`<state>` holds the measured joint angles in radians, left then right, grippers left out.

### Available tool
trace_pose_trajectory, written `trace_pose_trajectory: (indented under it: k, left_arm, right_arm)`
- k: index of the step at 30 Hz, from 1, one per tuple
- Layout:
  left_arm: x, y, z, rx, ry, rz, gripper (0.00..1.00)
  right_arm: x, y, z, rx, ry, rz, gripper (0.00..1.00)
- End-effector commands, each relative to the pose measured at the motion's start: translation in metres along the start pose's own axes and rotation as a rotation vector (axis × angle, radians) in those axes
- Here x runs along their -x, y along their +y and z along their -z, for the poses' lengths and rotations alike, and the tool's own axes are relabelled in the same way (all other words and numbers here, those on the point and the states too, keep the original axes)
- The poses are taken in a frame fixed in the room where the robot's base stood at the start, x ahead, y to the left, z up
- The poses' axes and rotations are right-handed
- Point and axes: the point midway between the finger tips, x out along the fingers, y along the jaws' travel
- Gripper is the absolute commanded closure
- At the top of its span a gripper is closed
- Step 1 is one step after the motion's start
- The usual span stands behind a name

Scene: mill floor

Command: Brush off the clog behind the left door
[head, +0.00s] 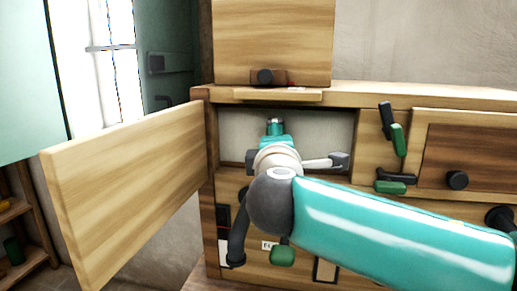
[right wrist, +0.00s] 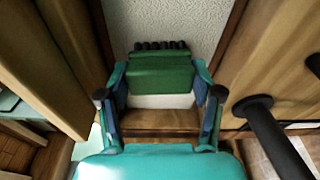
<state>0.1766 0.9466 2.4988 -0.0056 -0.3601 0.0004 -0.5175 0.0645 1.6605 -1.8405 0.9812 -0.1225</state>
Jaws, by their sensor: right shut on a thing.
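The left door (head: 125,190) is a plain wooden panel, swung wide open to the left of the cabinet. Behind it is an opening with a pale grey back (head: 235,133). My right gripper (head: 275,126) reaches into this opening from the front. In the right wrist view my right gripper (right wrist: 160,98) is shut on a green brush (right wrist: 162,75). Dark bristles (right wrist: 160,45) show at the brush's far edge, in front of the pale surface. I cannot make out a clog in either view; my arm and the brush hide part of the opening. My left gripper is not in view.
A wooden box (head: 272,40) with a dark knob stands above the opening. A closed darker door (head: 475,157) is at the right. Green and black handles (head: 398,140) stick out between the two. A dark cylinder (right wrist: 270,125) lies close right of my gripper in the wrist view.

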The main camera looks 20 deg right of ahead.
Motion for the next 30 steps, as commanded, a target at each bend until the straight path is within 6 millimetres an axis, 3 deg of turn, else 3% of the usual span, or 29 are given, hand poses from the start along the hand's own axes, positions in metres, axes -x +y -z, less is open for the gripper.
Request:
trace_pose_trajectory:
  k: [30]
  left_arm:
    - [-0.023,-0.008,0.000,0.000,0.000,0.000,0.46]
  right_arm:
    - [0.009,-0.006,-0.058,-0.002,-0.005,0.000,0.63]
